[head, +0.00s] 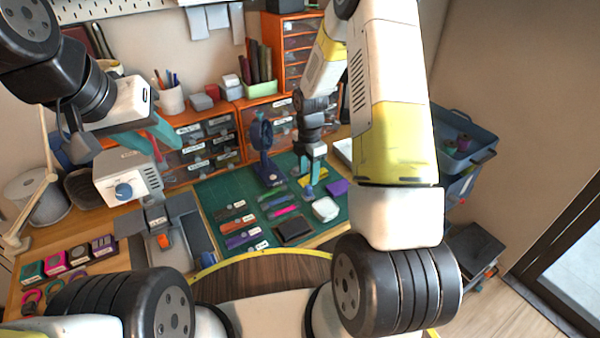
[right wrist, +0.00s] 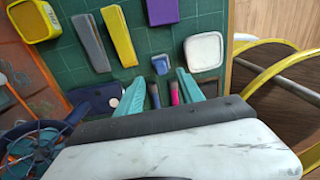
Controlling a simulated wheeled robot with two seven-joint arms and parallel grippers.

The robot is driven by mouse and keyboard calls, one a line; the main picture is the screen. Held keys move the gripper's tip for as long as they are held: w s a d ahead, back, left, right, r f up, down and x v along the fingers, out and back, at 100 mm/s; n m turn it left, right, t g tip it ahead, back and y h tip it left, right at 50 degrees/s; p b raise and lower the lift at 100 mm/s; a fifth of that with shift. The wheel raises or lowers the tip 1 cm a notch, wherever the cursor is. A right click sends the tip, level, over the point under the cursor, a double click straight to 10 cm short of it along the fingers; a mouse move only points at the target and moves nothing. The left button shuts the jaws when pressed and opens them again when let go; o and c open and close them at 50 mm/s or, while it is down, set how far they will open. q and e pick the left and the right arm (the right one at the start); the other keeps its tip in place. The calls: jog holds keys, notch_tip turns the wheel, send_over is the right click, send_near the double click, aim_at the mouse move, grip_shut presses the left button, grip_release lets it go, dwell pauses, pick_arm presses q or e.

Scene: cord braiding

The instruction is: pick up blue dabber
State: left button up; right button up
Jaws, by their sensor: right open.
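A small blue block-like piece, which looks like the blue dabber, lies on the green cutting mat (right wrist: 140,20); in the right wrist view it (right wrist: 160,64) is just beyond the gap between my right fingertips. My right gripper (right wrist: 160,88) is open, pointing down over the mat, with nothing held. It also shows in the head view (head: 312,170), partly covering the things beneath it. My left gripper (head: 160,132) is raised at the left, far from the mat; its teal fingers are partly hidden, so its opening is unclear.
Near the blue piece lie a purple block (right wrist: 162,11), a white rounded box (right wrist: 204,51), and yellow (right wrist: 119,36) and grey (right wrist: 90,42) bars. A dark blue fan-like stand (head: 264,150) is close to the right gripper. Orange drawers (head: 205,140) line the back.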

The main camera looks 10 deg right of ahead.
aim_at(308, 186)
notch_tip(308, 186, down, 6)
jog(key=shift+f, duration=0.15)
jog(key=shift+c, duration=0.5)
grip_shut()
